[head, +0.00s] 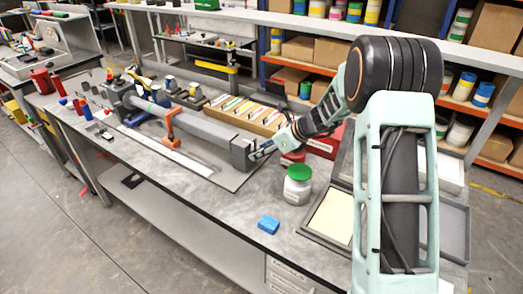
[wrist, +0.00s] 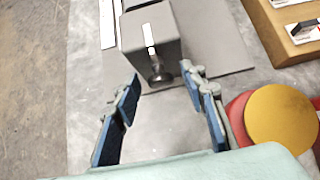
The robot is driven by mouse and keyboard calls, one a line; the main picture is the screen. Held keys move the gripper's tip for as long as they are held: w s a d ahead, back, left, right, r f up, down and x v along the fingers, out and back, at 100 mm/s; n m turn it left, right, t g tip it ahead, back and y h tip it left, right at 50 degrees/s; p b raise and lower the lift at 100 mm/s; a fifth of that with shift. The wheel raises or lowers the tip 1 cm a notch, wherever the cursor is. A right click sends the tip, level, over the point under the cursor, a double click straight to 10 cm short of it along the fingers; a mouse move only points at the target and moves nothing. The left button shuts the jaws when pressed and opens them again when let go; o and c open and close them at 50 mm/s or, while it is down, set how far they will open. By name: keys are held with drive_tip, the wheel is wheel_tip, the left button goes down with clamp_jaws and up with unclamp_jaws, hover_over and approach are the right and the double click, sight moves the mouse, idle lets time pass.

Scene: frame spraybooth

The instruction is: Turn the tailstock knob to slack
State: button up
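The tailstock is a grey block (head: 242,155) at the near right end of a long grey bed on the bench. It also shows in the wrist view (wrist: 172,32), with a white mark on its top. A small dark metallic knob (wrist: 160,74) sticks out of its end face. My gripper (wrist: 161,79) is open, its blue-padded fingers spread on either side of the knob near their tips. I see no finger touching the knob. In the head view, my gripper (head: 262,149) is beside the tailstock's end, and the knob is hard to make out there.
A wooden box of cards (head: 246,114) stands behind the bed. A white jar with a green lid (head: 298,185), a blue block (head: 268,224) and a shallow tray (head: 328,215) are on the near bench. A red container with a yellow top (wrist: 281,115) is right of my gripper.

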drive_tip(key=shift+f, duration=0.1)
clamp_jaws()
idle(0.3)
drive_tip(key=shift+a+f+b, duration=0.1)
drive_tip(key=shift+f+b, duration=0.1)
drive_tip(key=shift+b, duration=1.05)
drive_tip(key=n+t+h+b, duration=0.1)
drive_tip(key=t+b, duration=0.1)
drive_tip(key=b, duration=0.8)
drive_tip(key=n+t+h+b, duration=0.1)
drive_tip(key=n+t+b, duration=0.1)
drive_tip(key=b, duration=0.9)
drive_tip(key=s+f+n+t+h+b, duration=0.1)
drive_tip(key=n+t+b, duration=0.1)
drive_tip(key=b, duration=0.8)
drive_tip(key=shift+a+t, duration=0.3)
drive_tip(key=shift+t, duration=0.6)
drive_tip(key=shift+h+b, duration=0.3)
drive_tip(key=shift+b, duration=0.4)
drive_tip(key=shift+r+n+t+b, duration=0.25)
drive_tip(key=shift+n+t+b, duration=0.25)
drive_tip(key=shift+b, duration=0.9)
